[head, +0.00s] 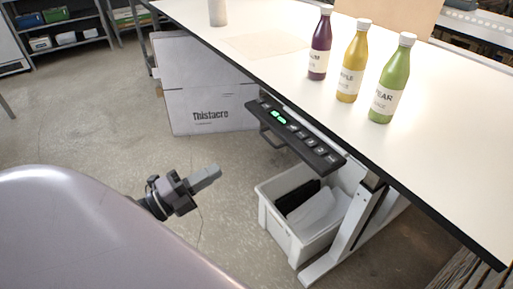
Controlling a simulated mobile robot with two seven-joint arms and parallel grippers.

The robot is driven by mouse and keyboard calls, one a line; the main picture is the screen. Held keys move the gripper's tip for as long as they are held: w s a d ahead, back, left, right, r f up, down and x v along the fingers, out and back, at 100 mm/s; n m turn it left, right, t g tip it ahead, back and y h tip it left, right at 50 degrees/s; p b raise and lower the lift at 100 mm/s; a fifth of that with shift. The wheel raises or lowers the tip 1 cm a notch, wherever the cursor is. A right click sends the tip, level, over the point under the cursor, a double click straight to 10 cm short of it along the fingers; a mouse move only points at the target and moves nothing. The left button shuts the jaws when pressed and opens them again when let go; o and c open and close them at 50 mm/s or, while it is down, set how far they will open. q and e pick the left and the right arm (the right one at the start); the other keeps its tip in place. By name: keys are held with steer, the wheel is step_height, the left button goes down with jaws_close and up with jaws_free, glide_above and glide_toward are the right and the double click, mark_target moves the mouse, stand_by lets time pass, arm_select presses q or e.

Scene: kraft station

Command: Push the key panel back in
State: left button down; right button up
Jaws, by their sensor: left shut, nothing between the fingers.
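The key panel (300,135) is a dark strip with several buttons and a green lit display. It sticks out from under the near edge of the white table (260,22). My left gripper (217,171) is shut and empty. In the picture it is below and left of the panel, clearly apart from it, over the floor. My right gripper is not in view.
Purple (320,45), yellow (352,65) and green (391,80) bottles stand on the table. Below are a white bin (270,222) with dark and white contents, and a table leg (345,228). A large box (200,85) stands behind. The floor around the gripper is clear.

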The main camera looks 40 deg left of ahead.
arm_select(q)
steer(key=p, duration=0.2)
glide_toward(285, 132)
steer(key=w, duration=0.2)
steer(key=shift+w+a, duration=0.15)
steer(key=shift+a, duration=0.1)
steer(key=x, duration=0.2)
steer(key=f+b+x, duration=0.1)
steer(key=x, duration=0.2)
steer(key=b+x, duration=0.1)
steer(key=x, duration=0.2)
steer(key=shift+w+d+f, duration=0.15)
steer(key=shift+w+f, duration=0.05)
steer(key=shift+w+d, duration=0.15)
steer(key=shift+w, duration=0.15)
steer(key=shift+r, duration=0.3)
